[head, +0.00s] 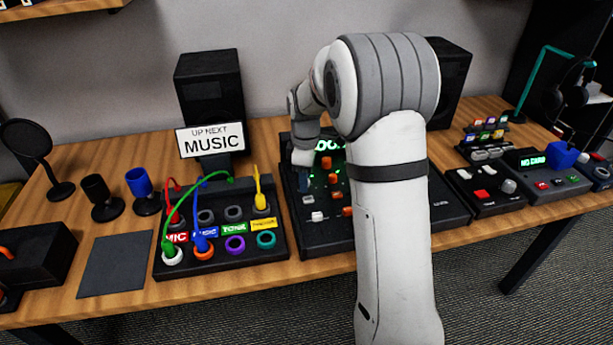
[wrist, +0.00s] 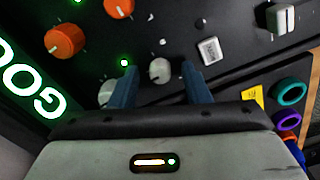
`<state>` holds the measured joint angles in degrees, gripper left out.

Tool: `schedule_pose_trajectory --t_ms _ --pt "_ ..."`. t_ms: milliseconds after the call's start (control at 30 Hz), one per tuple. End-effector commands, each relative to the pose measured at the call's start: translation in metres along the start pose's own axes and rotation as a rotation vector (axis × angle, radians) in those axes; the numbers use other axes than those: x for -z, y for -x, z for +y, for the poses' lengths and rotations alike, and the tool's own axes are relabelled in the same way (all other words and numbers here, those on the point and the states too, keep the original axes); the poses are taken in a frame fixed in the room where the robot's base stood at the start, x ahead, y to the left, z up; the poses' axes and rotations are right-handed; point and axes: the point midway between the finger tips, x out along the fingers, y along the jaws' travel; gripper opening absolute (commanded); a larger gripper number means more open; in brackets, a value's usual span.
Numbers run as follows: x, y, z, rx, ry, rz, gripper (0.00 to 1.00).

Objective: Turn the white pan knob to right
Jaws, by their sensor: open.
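In the wrist view a white knob (wrist: 160,70) with a small pointer mark stands on the black mixer panel (wrist: 165,25). My gripper (wrist: 163,75) is open, its two blue fingers on either side of this knob with gaps between. I cannot tell how deep the fingertips reach. A second white knob (wrist: 107,93) is partly hidden by the left finger. In the head view my gripper (head: 302,157) is over the left part of the mixer (head: 312,238), and the knob under it is hidden. No pan label is readable.
Orange knobs (wrist: 65,40) (head: 337,178), a white button (wrist: 209,50) and a fader (wrist: 281,18) are close by. A patch box (head: 220,255) with coloured cables stands left of the mixer. A MUSIC sign (head: 211,140) and a speaker (head: 210,85) stand behind.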

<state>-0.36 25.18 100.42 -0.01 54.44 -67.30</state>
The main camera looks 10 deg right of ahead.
Motion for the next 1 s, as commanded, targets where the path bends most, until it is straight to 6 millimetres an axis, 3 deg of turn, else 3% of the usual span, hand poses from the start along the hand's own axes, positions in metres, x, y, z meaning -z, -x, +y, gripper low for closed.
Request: schedule_pose_trajectory --t_ms 167,700,1000 --pt "-0.0003 0.0003 0.0002 0.000 -0.001 0.000 0.43" --pt "-0.0008 0.0006 0.0004 -0.001 -0.002 0.000 0.00" --pt "-0.0010 0.0013 0.0006 -0.001 -0.038 0.000 0.00"
